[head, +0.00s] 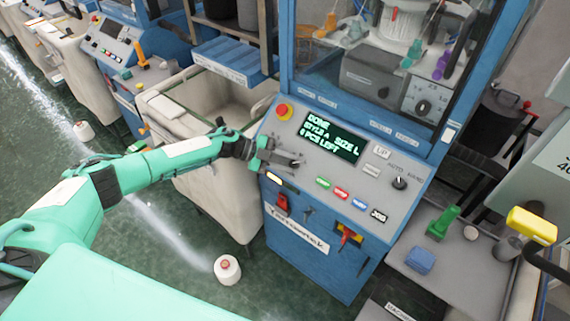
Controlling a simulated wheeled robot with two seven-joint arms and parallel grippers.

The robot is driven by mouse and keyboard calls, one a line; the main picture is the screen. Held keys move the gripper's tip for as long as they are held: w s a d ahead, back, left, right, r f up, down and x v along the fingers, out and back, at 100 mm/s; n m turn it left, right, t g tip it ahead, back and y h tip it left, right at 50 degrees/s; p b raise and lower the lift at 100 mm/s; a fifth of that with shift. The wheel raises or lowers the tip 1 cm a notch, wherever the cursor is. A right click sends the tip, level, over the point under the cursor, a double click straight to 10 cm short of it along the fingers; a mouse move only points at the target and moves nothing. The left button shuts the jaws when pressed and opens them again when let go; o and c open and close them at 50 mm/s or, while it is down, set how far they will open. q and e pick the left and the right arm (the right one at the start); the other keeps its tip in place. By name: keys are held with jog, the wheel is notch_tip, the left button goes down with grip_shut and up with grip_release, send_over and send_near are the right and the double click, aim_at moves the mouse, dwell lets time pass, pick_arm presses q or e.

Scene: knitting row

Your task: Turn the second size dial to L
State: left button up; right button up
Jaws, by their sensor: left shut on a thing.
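The nearest knitting machine has a sloped grey control panel (335,195). Its screen (332,137) reads "DONE", "STYLE A", "SIZE L" and a line ending "PCS LEFT" in green letters. My left gripper (288,160) reaches in from the left over the panel, just left of and below the screen. It is shut on what appears to be the size dial, which its fingers mostly hide. I cannot read the dial's marks or pointer. My right gripper is not in view.
A red stop button (283,111) sits above my gripper, and an AUTO/HAND knob (400,182) is at the panel's right. Several coloured buttons line the lower panel. A fabric bin (215,195) stands left of the machine; a yarn cone (227,269) stands on the floor.

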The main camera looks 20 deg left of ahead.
pick_arm(q)
jog(key=shift+m+g, duration=0.5)
jog(key=shift+y, duration=0.3)
jog(key=o, duration=1)
jog(key=shift+w, duration=0.1)
jog(key=b+v, duration=0.4)
jog(key=v, duration=0.9)
jog(key=shift+a+r+b, duration=0.25)
jog(key=shift+a+b, duration=0.05)
jog(key=shift+b, duration=0.1)
